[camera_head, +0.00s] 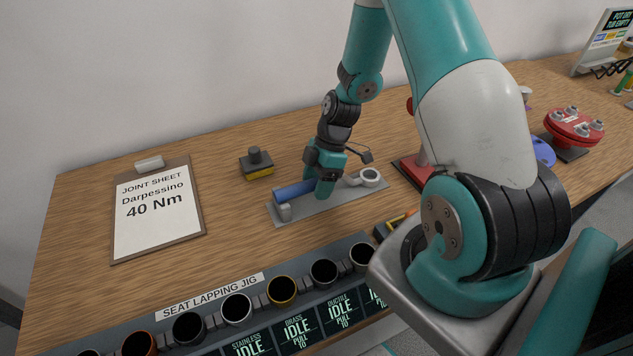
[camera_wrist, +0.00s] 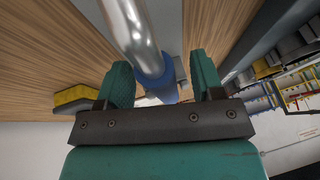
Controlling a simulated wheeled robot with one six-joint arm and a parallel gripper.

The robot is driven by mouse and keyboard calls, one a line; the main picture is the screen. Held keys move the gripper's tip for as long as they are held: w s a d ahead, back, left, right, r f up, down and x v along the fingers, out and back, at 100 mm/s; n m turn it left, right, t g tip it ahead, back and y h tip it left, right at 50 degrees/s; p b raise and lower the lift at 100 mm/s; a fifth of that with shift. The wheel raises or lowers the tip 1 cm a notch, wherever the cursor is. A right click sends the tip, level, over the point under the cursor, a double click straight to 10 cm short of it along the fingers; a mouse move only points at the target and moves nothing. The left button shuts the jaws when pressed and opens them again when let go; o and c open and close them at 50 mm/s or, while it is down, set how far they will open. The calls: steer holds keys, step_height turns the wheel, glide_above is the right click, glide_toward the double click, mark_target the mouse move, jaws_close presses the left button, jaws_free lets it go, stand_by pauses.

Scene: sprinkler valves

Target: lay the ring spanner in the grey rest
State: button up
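The ring spanner has a blue handle (camera_head: 294,191) and a pale metal ring head (camera_head: 370,176). It lies lengthwise over the grey rest (camera_head: 318,207), a flat plate with a small block at its left end. Whether it is fully seated is hard to tell. My gripper (camera_head: 325,188) is down at the spanner's middle, with its fingers on either side of it. In the wrist view my gripper (camera_wrist: 163,78) is open, with a gap between the right finger and the blue handle (camera_wrist: 162,88). My fingers hide part of the spanner in the head view.
A yellow-and-black block with a knob (camera_head: 256,164) stands behind left of the rest. A clipboard (camera_head: 157,210) lies at left. The seat lapping jig (camera_head: 210,282) with several cups runs along the front. A red stand (camera_head: 412,172) is close to the ring end.

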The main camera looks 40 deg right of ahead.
steer(key=b+v, duration=0.2)
steer(key=v, duration=1.5)
steer(key=shift+r, duration=0.25)
